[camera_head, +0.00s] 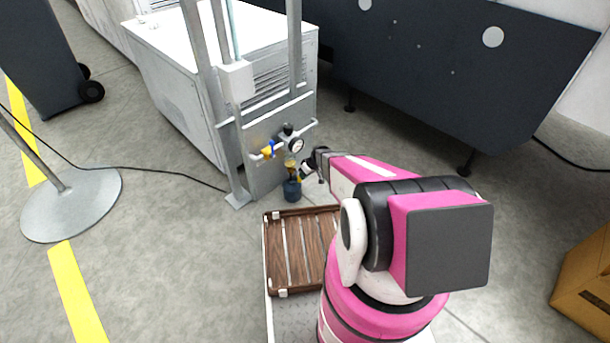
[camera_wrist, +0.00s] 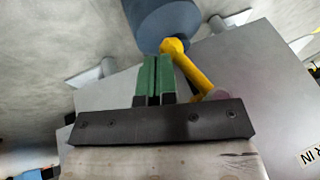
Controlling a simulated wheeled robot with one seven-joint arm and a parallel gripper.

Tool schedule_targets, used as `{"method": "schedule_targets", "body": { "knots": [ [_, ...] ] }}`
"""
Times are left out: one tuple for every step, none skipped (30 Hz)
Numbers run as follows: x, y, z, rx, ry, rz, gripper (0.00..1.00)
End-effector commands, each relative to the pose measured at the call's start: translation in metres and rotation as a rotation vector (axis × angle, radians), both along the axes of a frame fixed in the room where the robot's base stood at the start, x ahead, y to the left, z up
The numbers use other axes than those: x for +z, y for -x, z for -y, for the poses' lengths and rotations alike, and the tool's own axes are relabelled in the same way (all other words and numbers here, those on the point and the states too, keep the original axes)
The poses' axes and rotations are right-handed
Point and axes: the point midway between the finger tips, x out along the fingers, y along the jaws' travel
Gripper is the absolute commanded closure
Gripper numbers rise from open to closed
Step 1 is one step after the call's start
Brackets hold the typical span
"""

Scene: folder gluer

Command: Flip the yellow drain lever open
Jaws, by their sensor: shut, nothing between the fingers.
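The yellow drain lever (camera_wrist: 193,68) shows in the wrist view as a slanting bar with a rounded knob at its upper end. The knob is close to the blue-grey cylinder (camera_wrist: 165,18). My gripper (camera_wrist: 154,60) has its green fingers pressed together with nothing between them. The fingertips are just left of the lever's knob; I cannot tell whether they touch it. In the head view my gripper (camera_head: 303,174) is at the pipework, just above and right of the blue container (camera_head: 292,190). The lever is too small to make out clearly there.
A round gauge (camera_head: 297,145) and a blue and yellow fitting (camera_head: 268,149) sit on the panel just above. Grey upright posts (camera_head: 205,85) stand left. A slatted wooden tray (camera_head: 288,250) is in front. A dark machine (camera_head: 460,80) stands behind right. Floor left is mostly open.

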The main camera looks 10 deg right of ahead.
Motion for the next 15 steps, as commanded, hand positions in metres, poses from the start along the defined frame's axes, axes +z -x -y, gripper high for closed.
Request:
{"method": "schedule_targets", "body": {
  "knots": [
    [0.000,0.000,0.000,0.000,0.000,0.000,1.00],
    [0.000,0.000,0.000,0.000,0.000,0.000,1.00],
    [0.000,0.000,0.000,0.000,0.000,0.000,1.00],
    [-0.001,0.001,-0.001,0.000,0.000,0.000,1.00],
    [-0.003,0.001,-0.002,0.001,0.000,-0.001,1.00],
    [-0.006,0.002,-0.003,0.001,-0.015,-0.012,1.00],
    [-0.007,0.001,-0.003,0.000,-0.030,-0.022,1.00],
    [-0.008,0.002,-0.004,-0.001,-0.047,-0.035,1.00],
    [-0.009,0.002,-0.005,0.000,-0.070,-0.052,1.00],
    [-0.010,0.002,-0.006,0.000,-0.088,-0.064,1.00],
    [-0.010,0.003,-0.007,0.000,-0.103,-0.077,1.00],
    [-0.011,0.004,-0.008,0.000,-0.123,-0.091,1.00],
    [-0.011,0.004,-0.008,0.000,-0.133,-0.099,1.00],
    [-0.011,0.005,-0.009,0.000,-0.143,-0.106,1.00],
    [-0.011,0.005,-0.009,0.000,-0.151,-0.111,1.00]
  ]
}}
